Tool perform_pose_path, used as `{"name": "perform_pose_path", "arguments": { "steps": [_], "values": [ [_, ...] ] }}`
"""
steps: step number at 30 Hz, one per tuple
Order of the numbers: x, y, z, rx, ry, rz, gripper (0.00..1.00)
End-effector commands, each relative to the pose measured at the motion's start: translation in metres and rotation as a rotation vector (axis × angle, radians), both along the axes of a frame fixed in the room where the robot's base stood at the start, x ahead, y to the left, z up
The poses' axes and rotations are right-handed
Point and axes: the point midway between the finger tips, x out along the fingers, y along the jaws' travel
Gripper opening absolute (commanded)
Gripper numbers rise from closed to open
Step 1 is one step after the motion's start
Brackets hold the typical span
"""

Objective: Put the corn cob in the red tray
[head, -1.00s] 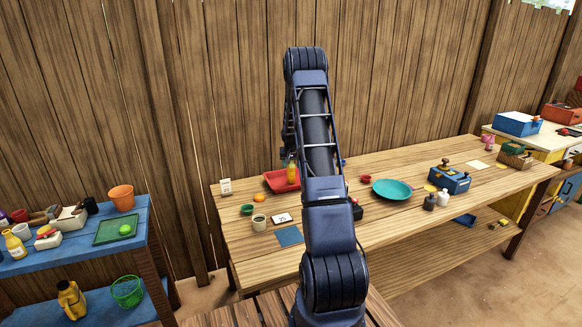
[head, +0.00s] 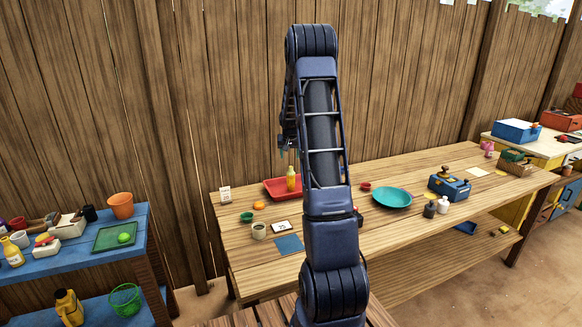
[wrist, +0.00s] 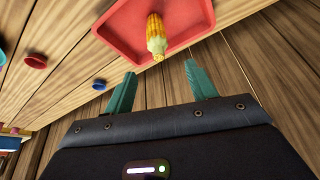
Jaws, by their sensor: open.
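The yellow corn cob (head: 291,179) stands about upright in the red tray (head: 274,188), at the back left of the long table. In the wrist view the cob (wrist: 155,32) is inside the tray (wrist: 118,24), with its pale end towards me and overlapping the tray's rim in the picture. My gripper (wrist: 160,68) is open and empty, its green fingers apart from the cob. In the head view my gripper (head: 288,143) hangs above the tray, partly hidden by my arm.
A teal plate (head: 392,197), a red cup (head: 366,187), a blue box (head: 449,187), a beige mug (head: 259,231) and a green bowl (head: 246,217) share the table. A wooden fence (head: 420,80) stands close behind. A blue shelf (head: 70,253) is at left.

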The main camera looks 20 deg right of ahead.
Motion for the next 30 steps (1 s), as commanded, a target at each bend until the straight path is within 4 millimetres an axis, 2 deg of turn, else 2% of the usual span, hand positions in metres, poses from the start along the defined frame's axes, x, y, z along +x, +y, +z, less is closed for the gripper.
{"name": "perform_pose_path", "arguments": {
  "steps": [1, 6, 15, 21, 30],
  "values": [
    [-0.009, 0.008, 0.016, 0.000, -0.007, 0.010, 0.56],
    [-0.048, 0.036, 0.062, 0.003, -0.008, 0.043, 0.56],
    [-0.129, 0.084, 0.129, 0.008, -0.009, 0.107, 0.56],
    [-0.189, 0.112, 0.162, 0.009, -0.011, 0.152, 0.56],
    [-0.283, 0.149, 0.192, 0.008, -0.011, 0.220, 0.56]
  ]
}}
